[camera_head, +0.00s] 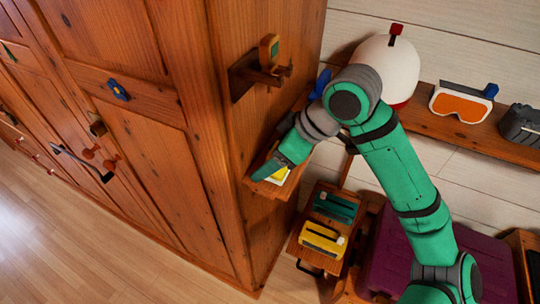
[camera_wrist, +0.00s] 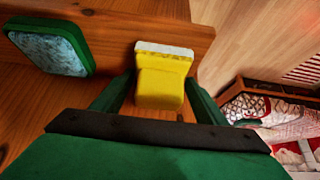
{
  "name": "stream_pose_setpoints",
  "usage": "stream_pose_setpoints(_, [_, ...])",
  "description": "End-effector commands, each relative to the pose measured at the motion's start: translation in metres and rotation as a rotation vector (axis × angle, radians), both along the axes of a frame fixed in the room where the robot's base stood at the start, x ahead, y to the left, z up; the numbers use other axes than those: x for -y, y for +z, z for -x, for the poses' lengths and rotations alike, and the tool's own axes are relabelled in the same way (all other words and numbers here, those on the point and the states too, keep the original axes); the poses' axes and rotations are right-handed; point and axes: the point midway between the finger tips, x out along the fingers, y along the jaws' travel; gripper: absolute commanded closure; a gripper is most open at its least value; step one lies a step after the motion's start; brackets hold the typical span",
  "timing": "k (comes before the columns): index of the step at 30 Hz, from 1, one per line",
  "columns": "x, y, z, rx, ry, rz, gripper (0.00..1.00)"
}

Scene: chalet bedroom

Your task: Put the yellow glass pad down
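The yellow glass pad (camera_wrist: 162,82) has a white strip along its far edge. In the wrist view it lies between the two green fingers of my gripper (camera_wrist: 160,92), which are close against its sides. In the head view the pad (camera_head: 279,174) shows partly beside my gripper (camera_head: 270,170), over a small wooden shelf (camera_head: 258,188) on the cabinet's side. The shelf board (camera_wrist: 200,38) is right behind the pad in the wrist view. I cannot tell whether the pad touches it.
A green pad with a blue-grey face (camera_wrist: 48,50) is left of the yellow pad. A wooden holder (camera_head: 262,75) juts from the cabinet above. Below are a wooden tray with green (camera_head: 335,207) and yellow (camera_head: 322,239) items. A wall shelf (camera_head: 450,127) bears a white helmet (camera_head: 385,70) and goggles (camera_head: 461,103).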

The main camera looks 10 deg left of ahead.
Motion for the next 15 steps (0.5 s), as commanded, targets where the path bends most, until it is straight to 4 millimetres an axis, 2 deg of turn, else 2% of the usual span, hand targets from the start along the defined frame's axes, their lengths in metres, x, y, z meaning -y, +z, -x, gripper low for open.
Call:
stream_pose_setpoints(11, [0.004, 0.002, 0.000, 0.000, -0.006, 0.001, 0.23])
stream_pose_setpoints(15, [0.006, 0.012, 0.001, 0.003, -0.003, 0.001, 0.23])
